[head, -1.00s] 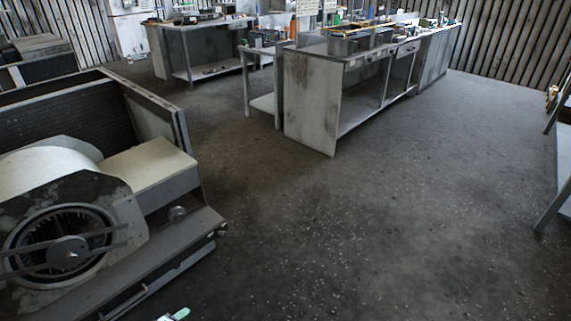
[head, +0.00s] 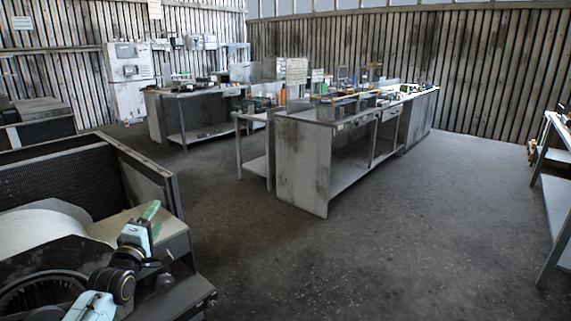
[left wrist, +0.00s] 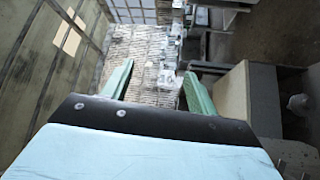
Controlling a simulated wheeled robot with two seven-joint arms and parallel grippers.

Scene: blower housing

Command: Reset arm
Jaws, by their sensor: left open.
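My left gripper (head: 150,212) is raised in front of the blower housing (head: 52,232) at the lower left of the head view. In the left wrist view its two green fingers (left wrist: 155,85) stand apart with nothing between them. The housing has a pale rounded drum and a dark round fan opening, which my left arm partly covers. A beige box-like part (head: 110,226) of the unit lies behind the gripper in the picture; I cannot tell whether they touch. My right gripper is not in view.
A long metal workbench (head: 300,165) with tools on top stands in the middle. A second bench (head: 172,118) is behind it to the left. A table (head: 552,205) stands at the right edge. The floor (head: 400,240) between is clear.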

